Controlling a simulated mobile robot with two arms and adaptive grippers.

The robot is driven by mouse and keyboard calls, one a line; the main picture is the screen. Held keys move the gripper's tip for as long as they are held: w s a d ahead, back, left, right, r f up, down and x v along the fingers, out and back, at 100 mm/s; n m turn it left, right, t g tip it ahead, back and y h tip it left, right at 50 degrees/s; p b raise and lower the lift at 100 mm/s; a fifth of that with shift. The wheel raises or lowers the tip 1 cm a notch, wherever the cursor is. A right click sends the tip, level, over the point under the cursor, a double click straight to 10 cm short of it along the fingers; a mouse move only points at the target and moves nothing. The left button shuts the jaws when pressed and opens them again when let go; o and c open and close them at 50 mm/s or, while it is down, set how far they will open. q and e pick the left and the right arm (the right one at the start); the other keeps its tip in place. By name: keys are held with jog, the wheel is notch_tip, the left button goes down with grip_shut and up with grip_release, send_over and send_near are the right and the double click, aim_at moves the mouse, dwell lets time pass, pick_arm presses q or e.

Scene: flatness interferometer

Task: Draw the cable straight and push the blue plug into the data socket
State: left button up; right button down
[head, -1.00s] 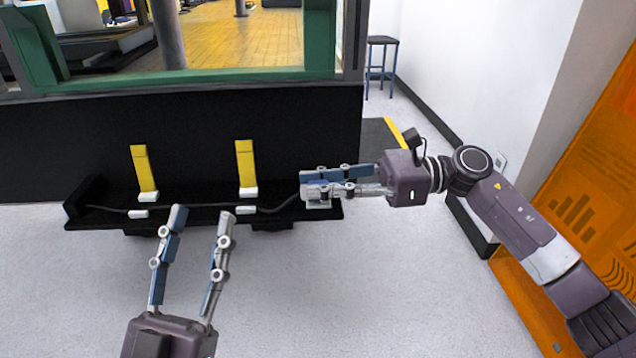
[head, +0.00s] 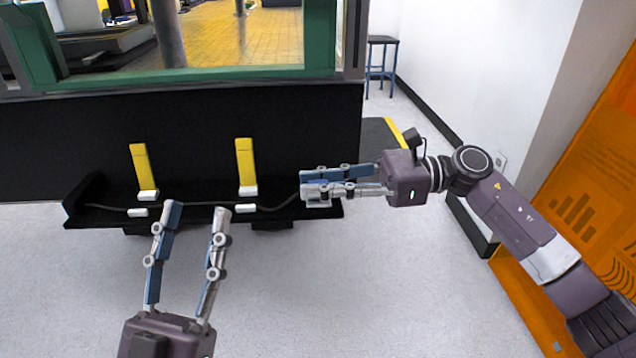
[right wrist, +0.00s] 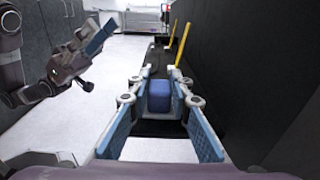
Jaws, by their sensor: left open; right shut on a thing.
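The dark cable (head: 282,208) runs along a black ledge (head: 190,218) and ends at my right gripper. My right gripper (head: 306,185) is at the ledge's right end, shut on the blue plug. The plug (right wrist: 159,98) shows as a blue block between the fingers in the right wrist view; the fingers hide it in the head view. My left gripper (head: 197,210) is open and empty, in front of the ledge, with its fingertips near the cable's middle stretch. I cannot make out the data socket for certain.
Two yellow upright tabs (head: 142,165) (head: 245,162) with white feet stand along the ledge. A black wall is behind. The floor in front is clear.

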jog(key=shift+f, duration=0.1)
jog(key=c, duration=1.7)
grip_release()
